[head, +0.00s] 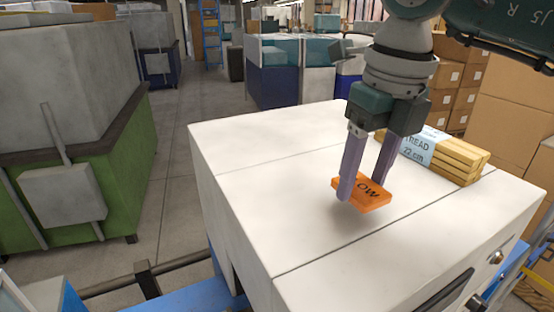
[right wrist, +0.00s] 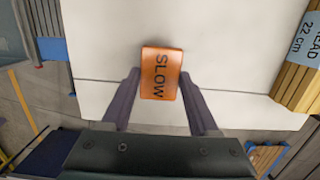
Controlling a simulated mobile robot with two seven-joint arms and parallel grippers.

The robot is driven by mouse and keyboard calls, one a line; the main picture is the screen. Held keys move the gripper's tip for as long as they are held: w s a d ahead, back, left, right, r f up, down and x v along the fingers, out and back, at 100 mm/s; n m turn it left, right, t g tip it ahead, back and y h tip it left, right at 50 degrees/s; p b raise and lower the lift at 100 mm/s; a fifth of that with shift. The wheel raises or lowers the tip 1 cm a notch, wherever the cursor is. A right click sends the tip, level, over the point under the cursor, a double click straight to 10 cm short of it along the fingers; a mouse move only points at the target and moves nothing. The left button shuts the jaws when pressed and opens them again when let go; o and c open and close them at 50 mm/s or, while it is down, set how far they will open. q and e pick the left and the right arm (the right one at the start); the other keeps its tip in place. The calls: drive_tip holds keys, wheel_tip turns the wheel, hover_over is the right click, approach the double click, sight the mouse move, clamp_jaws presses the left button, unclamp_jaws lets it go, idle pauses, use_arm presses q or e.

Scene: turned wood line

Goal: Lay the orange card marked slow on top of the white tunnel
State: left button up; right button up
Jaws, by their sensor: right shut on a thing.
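The orange card (head: 372,197) marked SLOW is between the two fingers of my right gripper (head: 361,188), which is shut on it. In the head view one finger hides part of the lettering; in the right wrist view the card (right wrist: 161,73) shows whole, with the fingertips at its sides. The white tunnel (head: 265,160) is a large white box with a flat top. The card is over the middle of that top, roughly level, with a soft shadow below it. It looks slightly above the surface. My left gripper is not in view.
A stack of wooden strips (head: 455,160) with a pale blue TREAD 22 cm label (head: 418,146) lies on the tunnel's top at the right. The top left of the card is bare. A green and grey machine (head: 75,180) stands at the left, with cardboard boxes (head: 515,115) at the right.

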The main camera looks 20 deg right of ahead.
sight(364, 187)
wheel_tip(364, 187, down, 3)
drive_tip(key=shift+f+p, duration=0.2)
drive_tip(key=shift+p, duration=0.2)
drive_tip(key=shift+f, duration=0.1)
drive_tip(key=shift+f, duration=0.15)
drive_tip(key=o, duration=1.3)
drive_tip(key=r+b, duration=0.1)
drive_tip(key=r, duration=0.2)
drive_tip(key=s+r+b, duration=0.1)
drive_tip(key=r+b, duration=0.1)
drive_tip(key=r, duration=0.2)
drive_tip(key=r+b, duration=0.1)
drive_tip(key=r, duration=0.3)
drive_tip(key=shift+s+r+b, duration=0.15)
drive_tip(key=shift+r+b, duration=0.1)
drive_tip(key=shift+b, duration=0.15)
drive_tip(key=shift+s+r, duration=0.1)
drive_tip(key=shift+r, duration=0.3)
